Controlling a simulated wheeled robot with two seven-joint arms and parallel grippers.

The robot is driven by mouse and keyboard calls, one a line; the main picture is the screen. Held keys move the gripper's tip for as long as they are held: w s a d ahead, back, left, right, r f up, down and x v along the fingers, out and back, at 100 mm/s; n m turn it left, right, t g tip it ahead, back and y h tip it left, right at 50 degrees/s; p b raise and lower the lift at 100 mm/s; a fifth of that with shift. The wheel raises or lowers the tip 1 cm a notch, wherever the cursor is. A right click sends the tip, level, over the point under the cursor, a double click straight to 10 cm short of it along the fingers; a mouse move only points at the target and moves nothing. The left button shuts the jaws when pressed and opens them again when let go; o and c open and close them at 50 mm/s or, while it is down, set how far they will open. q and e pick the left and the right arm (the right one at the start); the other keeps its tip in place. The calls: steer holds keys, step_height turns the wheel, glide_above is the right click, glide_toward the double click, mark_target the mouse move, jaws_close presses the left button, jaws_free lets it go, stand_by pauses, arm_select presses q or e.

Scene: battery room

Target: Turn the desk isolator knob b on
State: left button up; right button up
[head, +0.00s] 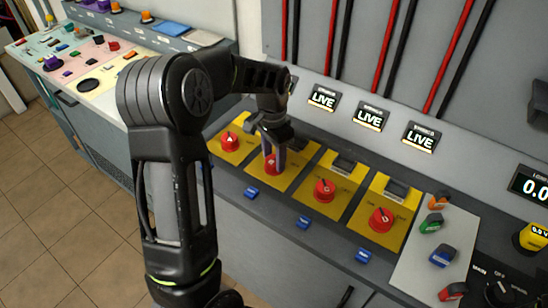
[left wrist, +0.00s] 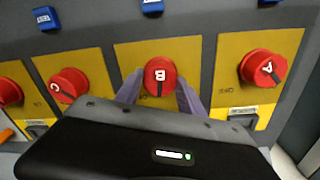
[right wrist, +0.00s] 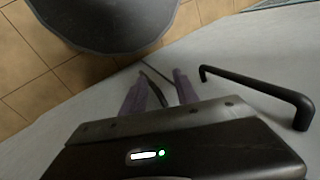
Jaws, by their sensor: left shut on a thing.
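The red isolator knob b (head: 271,165) sits on a yellow plate (head: 298,179) on the desk. In the left wrist view knob b (left wrist: 160,72) shows its letter B, with a dark pointer mark toward the bottom of the picture. My left gripper (head: 273,158) is over it, its purple-grey fingers shut on the knob's sides; it also shows in the left wrist view (left wrist: 159,92). Part of the knob is hidden by the fingers in the head view. My right gripper (right wrist: 160,88) shows only in the right wrist view, fingers apart, by a pale cabinet front.
Red knobs A (head: 232,141), C (head: 324,190) and D (head: 382,219) stand on neighbouring yellow plates. Blue blocks (head: 303,222) line the front. LIVE displays (head: 370,117) are on the back panel. A black bar handle (right wrist: 262,92) is beside my right gripper.

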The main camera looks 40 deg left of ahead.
mark_target(273, 160)
arm_select(q)
steer(key=n, duration=0.5)
steer(key=shift+n+b, duration=0.3)
steer(key=shift+b, duration=0.05)
steer(key=n, duration=0.5)
stand_by(0.3)
steer(key=o, duration=1.4)
steer(key=shift+c, duration=0.2)
steer(key=shift+a+r+b, duration=0.1)
steer(key=shift+r+b, duration=0.3)
steer(key=shift+r, duration=3.55)
steer(key=shift+s+f, duration=0.1)
